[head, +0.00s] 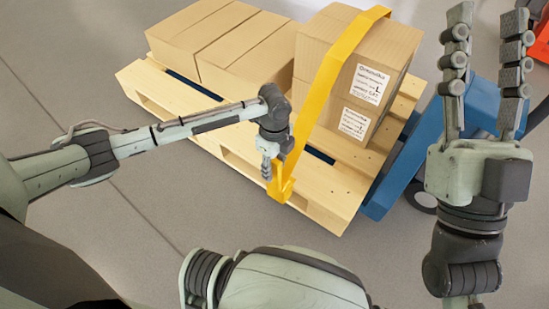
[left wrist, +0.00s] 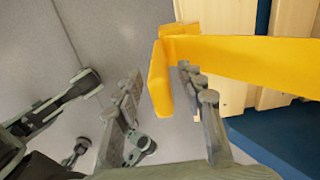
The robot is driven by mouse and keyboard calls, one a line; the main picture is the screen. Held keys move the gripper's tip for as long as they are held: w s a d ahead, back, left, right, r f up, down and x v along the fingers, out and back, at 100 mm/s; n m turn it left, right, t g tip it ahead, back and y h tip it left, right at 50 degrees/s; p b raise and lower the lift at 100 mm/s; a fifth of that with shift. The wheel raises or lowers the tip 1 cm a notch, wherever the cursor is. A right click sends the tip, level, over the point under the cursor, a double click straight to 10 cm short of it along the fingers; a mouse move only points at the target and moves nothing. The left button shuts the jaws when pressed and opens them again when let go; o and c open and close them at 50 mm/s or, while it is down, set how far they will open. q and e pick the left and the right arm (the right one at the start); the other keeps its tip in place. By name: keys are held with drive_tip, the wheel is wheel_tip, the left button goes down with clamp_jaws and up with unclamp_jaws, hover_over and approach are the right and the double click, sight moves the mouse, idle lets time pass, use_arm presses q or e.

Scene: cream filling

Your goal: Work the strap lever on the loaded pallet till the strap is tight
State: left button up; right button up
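The yellow strap (head: 331,72) runs over the stacked cartons on the wooden pallet (head: 322,201). It comes down to a yellow lever (head: 281,187) at the pallet's near side. The left wrist view shows the lever (left wrist: 159,82) sticking out at an angle from the strap (left wrist: 255,56). My left gripper (head: 268,166) is at the lever. In the wrist view its fingers (left wrist: 158,90) are spread, with the lever between them, nearer the right finger; contact is unclear. My right gripper (head: 487,64) is raised at the right, fingers apart and empty.
Cartons (head: 240,50) stand on the pallet's left part, and labelled cartons (head: 372,85) stand under the strap. A blue pallet truck (head: 400,185) is at the pallet's right. Grey floor (head: 130,230) in front of the pallet is clear. An orange object (head: 541,40) is at the far right.

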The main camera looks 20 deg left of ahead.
use_arm(q)
drive_tip(key=shift+f, duration=0.85)
drive_tip(key=shift+c, duration=0.4)
clamp_jaws()
